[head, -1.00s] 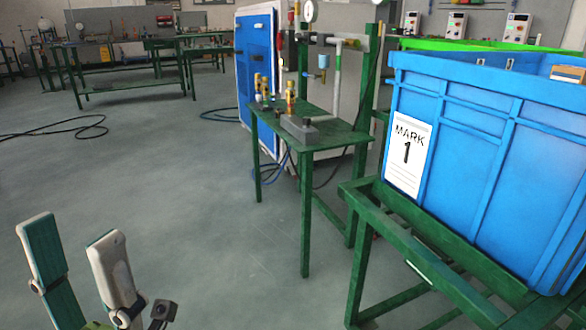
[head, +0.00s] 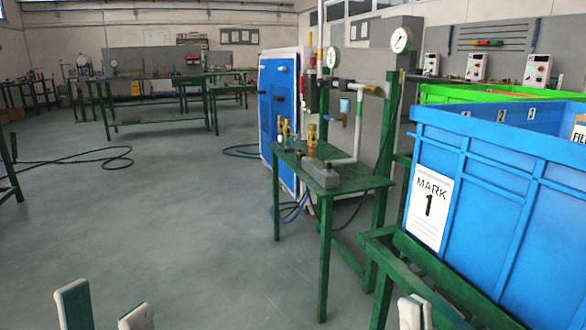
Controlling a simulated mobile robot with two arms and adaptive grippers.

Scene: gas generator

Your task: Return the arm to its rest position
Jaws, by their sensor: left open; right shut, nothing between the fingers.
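My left gripper (head: 105,308) shows at the bottom left of the head view. Its two pale-tipped fingers stand apart with nothing between them. My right gripper (head: 416,312) shows at the bottom edge, in front of the green stand under the blue crate. Its fingertips are close together, and it holds nothing. Only the tips of both grippers are in view; the arms behind them are out of the frame.
A blue crate (head: 490,210) marked "MARK 1" sits on a green stand (head: 385,250) at the right. A green table (head: 350,178) with gas fittings stands behind. Open floor (head: 150,225) lies at centre left, with a black hose (head: 95,158) on it.

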